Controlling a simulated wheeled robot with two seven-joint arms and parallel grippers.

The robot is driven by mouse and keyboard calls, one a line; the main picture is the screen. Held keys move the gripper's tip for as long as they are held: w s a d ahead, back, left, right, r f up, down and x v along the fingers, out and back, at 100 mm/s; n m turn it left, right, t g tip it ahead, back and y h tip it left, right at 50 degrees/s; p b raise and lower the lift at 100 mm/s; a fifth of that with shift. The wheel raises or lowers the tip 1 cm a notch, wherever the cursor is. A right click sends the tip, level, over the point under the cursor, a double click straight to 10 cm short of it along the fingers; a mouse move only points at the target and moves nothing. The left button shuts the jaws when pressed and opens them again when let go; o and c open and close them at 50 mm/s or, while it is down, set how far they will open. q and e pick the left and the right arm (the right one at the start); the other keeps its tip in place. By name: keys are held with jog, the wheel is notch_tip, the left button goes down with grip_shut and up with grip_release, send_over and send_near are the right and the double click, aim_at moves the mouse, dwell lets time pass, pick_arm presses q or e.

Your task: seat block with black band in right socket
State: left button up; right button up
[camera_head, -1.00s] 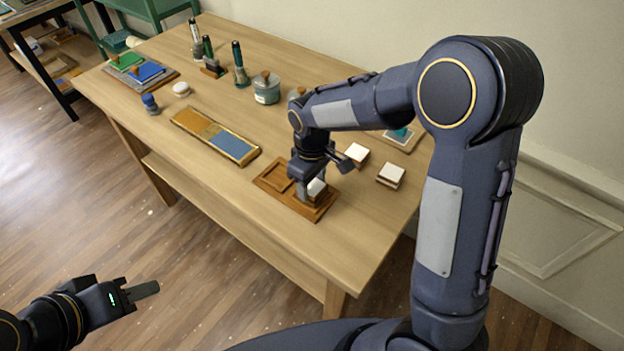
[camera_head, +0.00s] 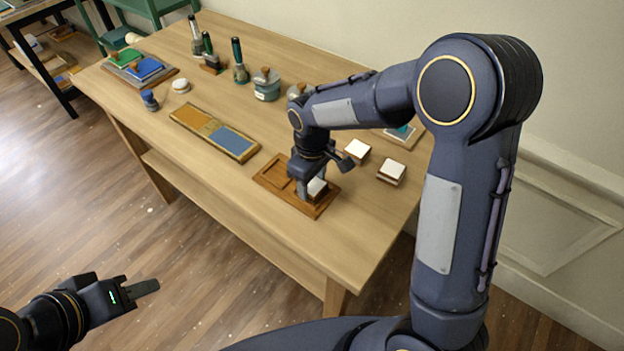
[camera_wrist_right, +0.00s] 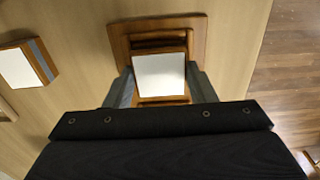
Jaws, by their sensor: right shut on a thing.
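A wooden tray with two sockets (camera_head: 270,177) lies near the table's front edge. My right gripper (camera_head: 308,189) is over its right socket, shut on a white-topped block (camera_head: 317,186). In the right wrist view the block (camera_wrist_right: 160,75) sits between the two fingers (camera_wrist_right: 160,88), square to the tray (camera_wrist_right: 199,38). The block is low at the right socket; whether it rests on the socket floor is hidden. No band shows on its visible faces. My left gripper (camera_head: 147,288) is empty, off the table at lower left, seen side-on.
Two more white-topped blocks (camera_head: 357,149) (camera_head: 391,171) stand right of the tray; one with a grey band (camera_wrist_right: 40,60) shows in the wrist view. An orange and blue pad tray (camera_head: 232,141) lies to the left. Stamps and a jar (camera_head: 266,88) stand behind.

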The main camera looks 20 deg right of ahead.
jog(key=o, duration=1.1)
jog(key=shift+r, duration=0.1)
notch_tip(320, 180, up, 7)
jog(key=shift+f, duration=0.1)
jog(key=shift+r, duration=0.4)
